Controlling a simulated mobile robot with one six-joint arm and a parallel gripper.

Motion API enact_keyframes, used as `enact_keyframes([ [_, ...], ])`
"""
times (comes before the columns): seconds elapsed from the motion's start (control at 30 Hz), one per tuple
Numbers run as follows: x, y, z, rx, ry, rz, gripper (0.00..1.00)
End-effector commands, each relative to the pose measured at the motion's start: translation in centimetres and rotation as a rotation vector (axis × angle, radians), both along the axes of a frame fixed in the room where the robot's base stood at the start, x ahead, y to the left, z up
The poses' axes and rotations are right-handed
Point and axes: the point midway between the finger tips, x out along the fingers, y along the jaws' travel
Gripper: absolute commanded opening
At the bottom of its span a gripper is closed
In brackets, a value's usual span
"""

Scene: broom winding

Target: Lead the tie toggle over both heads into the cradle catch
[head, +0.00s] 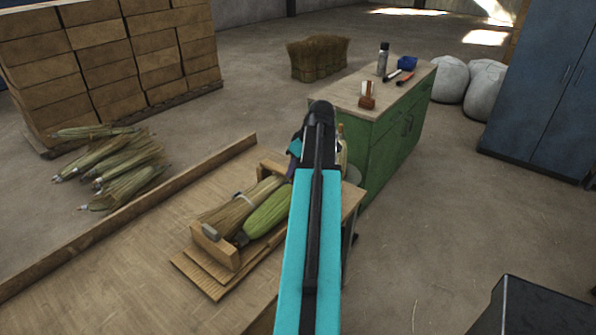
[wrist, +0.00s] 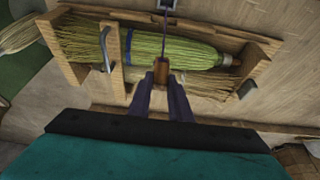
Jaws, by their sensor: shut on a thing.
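My gripper (wrist: 161,80) is shut on the small brown wooden tie toggle (wrist: 161,67), over the two broom heads. A thin dark cord (wrist: 164,35) runs from the toggle to a metal fitting (wrist: 168,4) at the top edge of the wrist view. The green head (wrist: 180,50) has a blue band; the tan head (wrist: 205,84) lies beside it, partly hidden by my fingers. The wooden cradle (wrist: 75,72) holds both heads. In the head view, my arm hides the toggle; the green head (head: 268,212) and tan head (head: 232,209) show.
The cradle stands on a wooden bench (head: 95,265) with a raised back edge. Loose broom heads (head: 120,165) lie beyond it. A green cabinet (head: 385,145) with a bottle and tools stands behind my arm. Bare floor (head: 440,220) lies to the right.

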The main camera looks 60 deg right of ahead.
Motion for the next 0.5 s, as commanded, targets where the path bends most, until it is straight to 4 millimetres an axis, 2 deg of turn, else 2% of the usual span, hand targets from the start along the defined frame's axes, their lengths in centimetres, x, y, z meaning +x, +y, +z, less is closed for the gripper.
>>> enact_keyframes([
  [0.5,2.8,-0.4,0.0,0.000,0.000,0.001,0.00],
])
